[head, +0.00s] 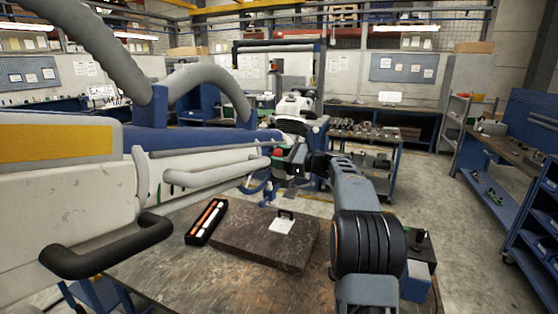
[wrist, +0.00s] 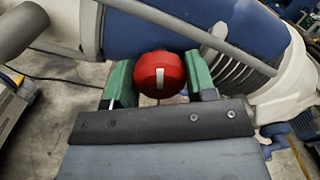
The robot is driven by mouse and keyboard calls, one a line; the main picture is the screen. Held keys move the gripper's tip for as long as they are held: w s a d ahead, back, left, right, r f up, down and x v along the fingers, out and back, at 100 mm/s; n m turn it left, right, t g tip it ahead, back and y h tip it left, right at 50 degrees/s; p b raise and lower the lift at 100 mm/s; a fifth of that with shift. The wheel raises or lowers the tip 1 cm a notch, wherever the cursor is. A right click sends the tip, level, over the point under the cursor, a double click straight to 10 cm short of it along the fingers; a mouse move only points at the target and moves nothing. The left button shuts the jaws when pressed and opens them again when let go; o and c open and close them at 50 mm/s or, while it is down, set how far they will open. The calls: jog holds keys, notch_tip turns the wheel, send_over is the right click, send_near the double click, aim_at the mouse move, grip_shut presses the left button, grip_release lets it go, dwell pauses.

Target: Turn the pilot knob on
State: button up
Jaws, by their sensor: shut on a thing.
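The pilot knob (wrist: 160,70) is a round red knob with a white line on its face; the line stands upright in the wrist view. It sits below a blue part of the large white and blue machine arm (head: 75,185). My gripper (wrist: 160,88) is shut on the knob, with one green finger on its left side and one on its right. In the head view the knob shows as a small red spot (head: 278,152) at my gripper's tip, partly hidden.
A worktable (head: 165,265) below bears a dark flat plate (head: 265,245) and a black tray (head: 206,222) with orange and white items. Grey pipes (head: 215,178) run along the machine arm close to my gripper. Open floor (head: 445,215) lies to the right.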

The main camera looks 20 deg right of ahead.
jog(key=n+b, duration=0.2)
jog(key=n, duration=0.1)
jog(key=shift+f+n+b, duration=0.25)
jog(key=shift+n+b, duration=0.05)
jog(key=shift+b, duration=0.1)
jog(key=n+b, duration=0.3)
jog(key=n, duration=0.1)
jog(key=shift+n, duration=0.3)
jog(key=n+b, duration=0.2)
jog(key=n, duration=0.2)
jog(key=shift+r, duration=0.1)
jog(key=shift+r+n+b, duration=0.1)
jog(key=shift+n+b, duration=0.8)
jog(key=shift+n, duration=1)
jog(key=o, duration=0.9)
